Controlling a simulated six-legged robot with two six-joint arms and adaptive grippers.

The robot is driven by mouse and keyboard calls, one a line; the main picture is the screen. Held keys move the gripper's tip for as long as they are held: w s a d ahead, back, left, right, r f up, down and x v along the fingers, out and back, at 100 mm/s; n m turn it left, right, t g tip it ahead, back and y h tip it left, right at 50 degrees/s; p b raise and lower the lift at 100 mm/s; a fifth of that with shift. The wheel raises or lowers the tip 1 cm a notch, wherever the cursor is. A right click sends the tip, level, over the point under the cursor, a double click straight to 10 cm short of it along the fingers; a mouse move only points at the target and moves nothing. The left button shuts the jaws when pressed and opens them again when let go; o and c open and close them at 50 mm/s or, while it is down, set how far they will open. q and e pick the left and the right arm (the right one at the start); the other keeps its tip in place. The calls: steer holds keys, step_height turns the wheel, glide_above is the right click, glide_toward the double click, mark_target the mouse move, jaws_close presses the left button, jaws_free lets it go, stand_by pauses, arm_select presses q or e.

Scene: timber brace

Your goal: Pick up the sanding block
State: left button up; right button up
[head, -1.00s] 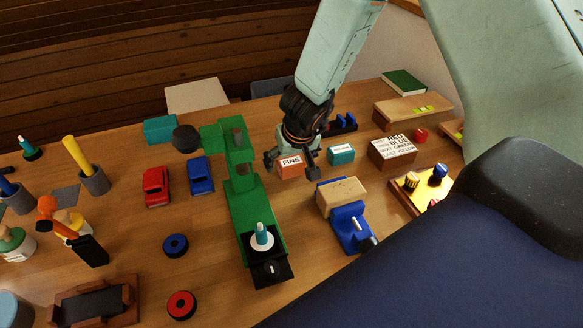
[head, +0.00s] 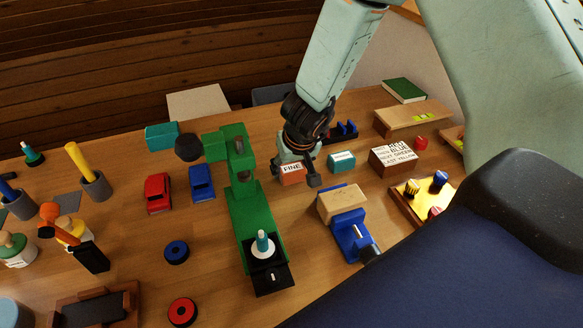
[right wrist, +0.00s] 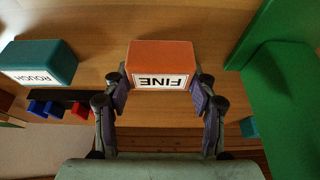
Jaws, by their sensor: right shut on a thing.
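An orange block with a white FINE label (head: 291,175) sits on the wooden bench, right of the green machine. My right gripper (head: 295,175) reaches down over it, one finger on each side, and is shut on it. In the right wrist view the same orange block (right wrist: 160,64) lies between the fingertips (right wrist: 162,92), its label facing the palm. A teal block (head: 341,161) stands apart to its right. In the right wrist view this teal block (right wrist: 42,62) reads ROUGH. My left gripper is not in view.
The green machine (head: 243,200) stands close on the left. A blue vise (head: 353,237) holding a wooden piece (head: 342,202) is in front. A lettered wooden block (head: 396,158) is to the right.

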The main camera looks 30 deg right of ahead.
mark_target(291, 166)
step_height(291, 166, up, 10)
steer(key=p, duration=0.8)
steer(key=shift+f, duration=0.1)
steer(key=o, duration=0.5)
steer(key=c, duration=0.4)
